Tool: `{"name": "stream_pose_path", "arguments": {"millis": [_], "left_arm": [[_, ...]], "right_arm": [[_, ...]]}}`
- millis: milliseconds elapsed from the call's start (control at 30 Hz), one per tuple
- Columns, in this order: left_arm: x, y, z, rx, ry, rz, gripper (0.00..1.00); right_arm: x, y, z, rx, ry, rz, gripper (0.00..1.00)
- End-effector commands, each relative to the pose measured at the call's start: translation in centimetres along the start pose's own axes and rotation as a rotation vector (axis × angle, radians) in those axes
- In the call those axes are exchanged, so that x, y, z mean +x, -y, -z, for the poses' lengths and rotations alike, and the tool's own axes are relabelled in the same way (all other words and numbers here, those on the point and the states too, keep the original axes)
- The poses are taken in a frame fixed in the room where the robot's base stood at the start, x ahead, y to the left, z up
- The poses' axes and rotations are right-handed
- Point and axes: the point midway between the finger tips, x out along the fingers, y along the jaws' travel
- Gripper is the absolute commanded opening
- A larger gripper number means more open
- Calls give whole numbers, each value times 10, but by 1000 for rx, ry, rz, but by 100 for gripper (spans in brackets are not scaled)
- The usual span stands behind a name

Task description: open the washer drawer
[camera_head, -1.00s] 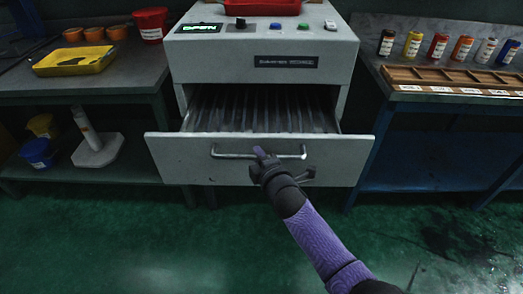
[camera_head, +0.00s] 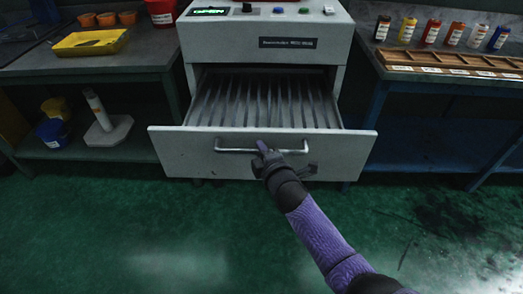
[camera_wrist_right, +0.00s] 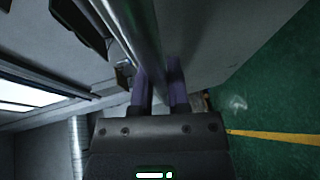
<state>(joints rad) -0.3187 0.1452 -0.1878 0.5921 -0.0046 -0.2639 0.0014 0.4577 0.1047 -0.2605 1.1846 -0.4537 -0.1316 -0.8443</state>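The washer drawer (camera_head: 185,150) is pulled well out of the grey washer (camera_head: 240,44), and its ribbed inside (camera_head: 265,100) shows. Its front carries a silver bar handle (camera_head: 235,150). My right gripper (camera_head: 262,148) is at the middle of this handle. In the right wrist view the handle bar (camera_wrist_right: 130,30) runs down between the two purple fingers of the right gripper (camera_wrist_right: 160,88), which are close about it. The exact finger contact is dark and partly hidden. My left gripper is in neither view.
A left bench (camera_head: 140,62) holds a yellow tray (camera_head: 90,43) and orange cups. A right bench (camera_head: 440,79) holds several small bottles and a wooden rack (camera_head: 450,62). The green floor (camera_head: 150,240) in front of the drawer is clear.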

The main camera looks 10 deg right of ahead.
Motion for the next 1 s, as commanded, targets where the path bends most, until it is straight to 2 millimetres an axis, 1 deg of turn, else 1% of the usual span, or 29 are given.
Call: {"name": "stream_pose_path", "arguments": {"millis": [33,67,100,167,200,433,533,567,667,800,900,1000], "left_arm": [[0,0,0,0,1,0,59],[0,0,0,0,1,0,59],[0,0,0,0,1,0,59],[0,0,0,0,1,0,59],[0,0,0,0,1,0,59],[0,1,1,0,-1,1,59],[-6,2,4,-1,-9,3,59],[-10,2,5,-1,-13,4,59],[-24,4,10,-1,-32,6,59],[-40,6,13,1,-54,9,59],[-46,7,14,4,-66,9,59],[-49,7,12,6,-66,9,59]], "right_arm": [[0,1,0,0,1,2,24],[0,1,0,0,1,2,31],[0,1,0,0,1,2,39],[0,1,0,0,1,1,52],[0,0,0,0,1,1,55],[0,0,0,-1,0,0,55],[-7,-2,0,0,0,0,55],[-12,-3,0,0,0,0,55],[-35,-6,0,-1,0,1,55],[-68,-6,0,-1,0,0,55],[-87,-3,0,-1,1,1,55],[-97,-2,0,-1,0,0,55]]}}
